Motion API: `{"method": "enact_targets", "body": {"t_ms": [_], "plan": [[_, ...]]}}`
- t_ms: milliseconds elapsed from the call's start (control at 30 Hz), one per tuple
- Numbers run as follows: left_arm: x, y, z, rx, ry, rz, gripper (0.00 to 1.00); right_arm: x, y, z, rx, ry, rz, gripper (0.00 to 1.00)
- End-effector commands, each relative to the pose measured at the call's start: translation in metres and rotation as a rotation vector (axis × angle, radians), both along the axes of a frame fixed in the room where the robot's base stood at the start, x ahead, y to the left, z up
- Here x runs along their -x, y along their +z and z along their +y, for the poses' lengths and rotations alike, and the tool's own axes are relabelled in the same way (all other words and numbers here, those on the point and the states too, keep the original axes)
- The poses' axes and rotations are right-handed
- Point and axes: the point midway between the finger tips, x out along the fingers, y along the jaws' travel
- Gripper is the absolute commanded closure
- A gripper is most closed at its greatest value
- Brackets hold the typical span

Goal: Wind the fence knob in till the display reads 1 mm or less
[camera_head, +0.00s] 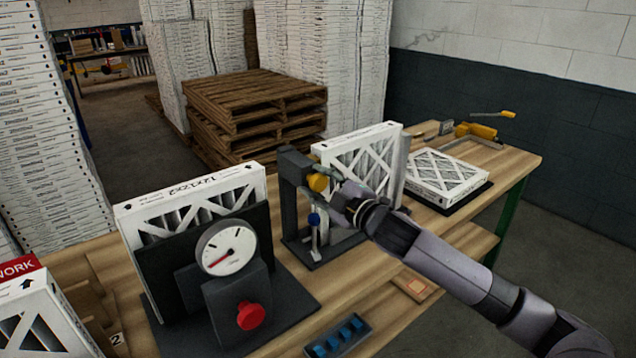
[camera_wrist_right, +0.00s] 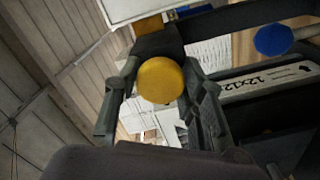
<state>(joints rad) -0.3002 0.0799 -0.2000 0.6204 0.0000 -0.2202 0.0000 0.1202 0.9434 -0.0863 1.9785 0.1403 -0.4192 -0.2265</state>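A dark grey fixture (camera_head: 292,170) stands mid-bench with a yellow knob (camera_head: 318,183) near its top and a blue knob (camera_head: 314,219) lower down. My right gripper (camera_head: 338,188) is at the yellow knob. In the right wrist view the yellow knob (camera_wrist_right: 160,80) lies between the open fingers, which show no clear grip on it. The blue knob (camera_wrist_right: 273,39) is at upper right there. A round white dial (camera_head: 227,247) with a red needle pointing lower left stands on another stand; its numbers are too small to read. My left gripper is not in view.
A red knob (camera_head: 250,315) sits below the dial. Boxed filters stand in the dial stand (camera_head: 162,235) and behind the fixture (camera_head: 362,150); another filter (camera_head: 445,180) lies flat at right. A tray of blue pieces (camera_head: 338,338) is at the front edge.

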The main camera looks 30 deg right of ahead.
Motion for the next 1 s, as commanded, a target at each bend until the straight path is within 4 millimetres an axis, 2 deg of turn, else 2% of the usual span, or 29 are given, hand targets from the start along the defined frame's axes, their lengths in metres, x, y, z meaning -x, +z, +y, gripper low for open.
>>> {"method": "enact_targets", "body": {"t_ms": [233,633,767,1000], "plan": [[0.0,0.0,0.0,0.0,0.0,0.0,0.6,0.0,0.0,0.0,0.001,0.0,0.0,0.45],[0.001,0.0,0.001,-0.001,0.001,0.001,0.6,0.004,0.0,0.0,0.001,0.0,0.0,0.45],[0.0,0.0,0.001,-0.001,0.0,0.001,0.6,0.016,-0.002,-0.001,0.0,0.0,0.002,0.45],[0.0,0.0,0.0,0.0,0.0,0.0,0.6,0.047,-0.002,-0.003,-0.001,0.001,0.004,0.45]]}}
